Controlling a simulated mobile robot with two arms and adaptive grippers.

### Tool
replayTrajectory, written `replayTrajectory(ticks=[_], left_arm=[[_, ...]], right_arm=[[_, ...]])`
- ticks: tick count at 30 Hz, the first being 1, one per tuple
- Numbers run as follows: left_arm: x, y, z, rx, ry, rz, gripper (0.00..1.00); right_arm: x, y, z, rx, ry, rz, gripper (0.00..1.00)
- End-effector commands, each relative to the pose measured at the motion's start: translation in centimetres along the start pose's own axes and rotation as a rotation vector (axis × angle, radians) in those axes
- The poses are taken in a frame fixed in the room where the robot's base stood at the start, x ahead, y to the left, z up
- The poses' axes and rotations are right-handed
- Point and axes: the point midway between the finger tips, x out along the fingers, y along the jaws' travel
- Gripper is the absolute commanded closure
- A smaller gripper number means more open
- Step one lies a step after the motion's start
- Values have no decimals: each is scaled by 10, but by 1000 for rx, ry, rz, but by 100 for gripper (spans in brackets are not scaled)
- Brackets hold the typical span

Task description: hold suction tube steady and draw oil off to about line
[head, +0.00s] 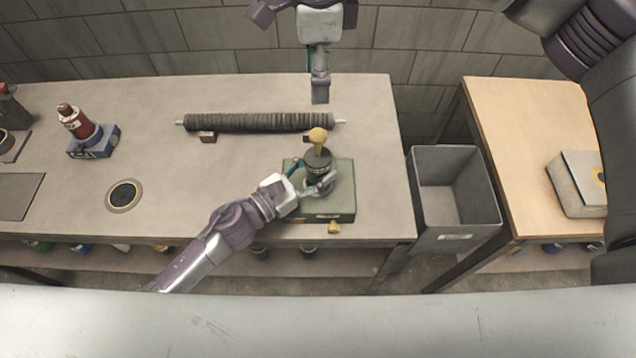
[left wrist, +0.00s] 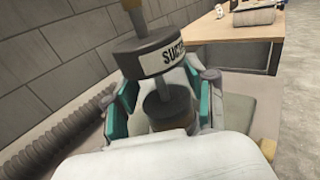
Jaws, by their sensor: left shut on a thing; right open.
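The suction tube (head: 318,158) is a dark upright cylinder with a yellow knob on top, standing at the green box. No oil or level line can be made out. My right gripper (head: 320,92) is open and empty, above the bench's back edge.
A dark ribbed roll (head: 250,122) lies on supports behind the box. A red-topped blue device (head: 92,140) and a round bench opening (head: 124,195) are to the left. A grey bin (head: 447,160) stands between the bench and a wooden table (head: 515,150).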

Motion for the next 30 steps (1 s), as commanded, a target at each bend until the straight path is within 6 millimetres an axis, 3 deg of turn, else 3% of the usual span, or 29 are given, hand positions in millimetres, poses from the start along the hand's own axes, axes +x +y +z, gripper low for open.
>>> replayTrajectory(ticks=[11,12,16,26,30], left_arm=[[0,0,0,0,0,0,86],[0,0,0,0,0,0,38],[0,0,0,0,0,0,16],[-1,0,0,0,0,0,15],[-12,0,-2,-2,2,0,15]], right_arm=[[0,0,0,0,0,0,40],[0,0,0,0,0,0,40],[0,0,0,0,0,0,40],[0,0,0,0,0,0,40],[0,0,0,0,0,0,40]])
